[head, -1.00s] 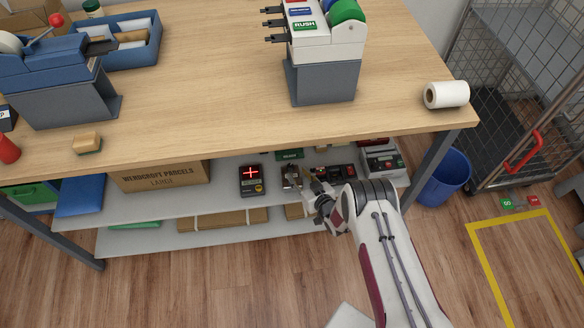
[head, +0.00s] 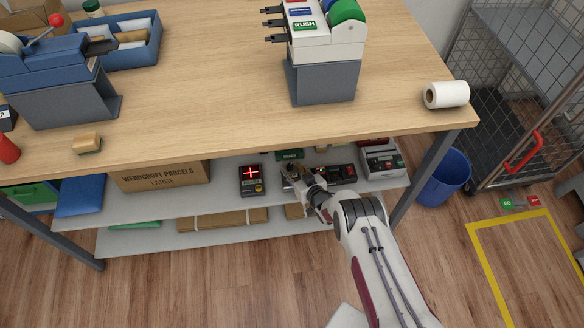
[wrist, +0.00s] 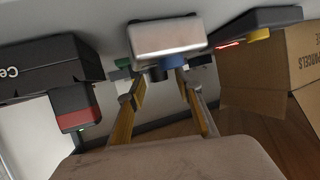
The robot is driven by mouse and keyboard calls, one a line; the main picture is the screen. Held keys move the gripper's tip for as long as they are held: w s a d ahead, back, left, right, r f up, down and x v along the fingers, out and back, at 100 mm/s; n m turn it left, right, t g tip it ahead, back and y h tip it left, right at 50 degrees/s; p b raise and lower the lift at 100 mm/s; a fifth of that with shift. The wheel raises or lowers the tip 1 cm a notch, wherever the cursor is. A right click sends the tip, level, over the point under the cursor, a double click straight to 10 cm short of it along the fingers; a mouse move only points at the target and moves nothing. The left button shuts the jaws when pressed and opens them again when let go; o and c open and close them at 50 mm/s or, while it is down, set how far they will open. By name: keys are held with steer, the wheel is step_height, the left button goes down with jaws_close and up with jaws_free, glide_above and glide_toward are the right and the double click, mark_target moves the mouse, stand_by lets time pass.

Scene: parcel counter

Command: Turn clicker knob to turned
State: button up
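The clicker is probably the silver metal box (wrist: 168,38) ahead of my gripper in the wrist view, which looks upside down. A small dark round part (wrist: 157,73), likely its knob, and a blue part (wrist: 174,61) show at the box's edge. My gripper (wrist: 158,88) is open, its two yellow-sided fingers spread on either side of these parts. I cannot tell whether the fingertips touch them. In the head view my gripper (head: 294,179) reaches onto the shelf under the counter and mostly covers the box. The knob's turn position cannot be read.
A black device with a red-lit display (head: 251,180) stands left of my gripper on the shelf (head: 218,200). A grey-white device (head: 382,162) stands to the right. A brown carton (head: 160,175) is further left. The counter top (head: 210,95) overhangs the shelf.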

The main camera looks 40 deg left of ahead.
steer(key=shift+w+a+f, duration=0.15)
steer(key=shift+a, duration=0.15)
jaws_close()
stand_by(0.3)
steer(key=shift+s+a+m+t+h, duration=0.15)
steer(key=shift+m+t+h, duration=0.7)
steer(key=shift+m+t, duration=0.25)
steer(key=shift+s+a+m+t+h, duration=0.1)
steer(key=shift+s+m+t+h, duration=0.05)
steer(key=shift+m+t+h, duration=1.85)
steer(key=shift+m+h, duration=0.55)
steer(key=shift+m, duration=0.35)
jaws_free()
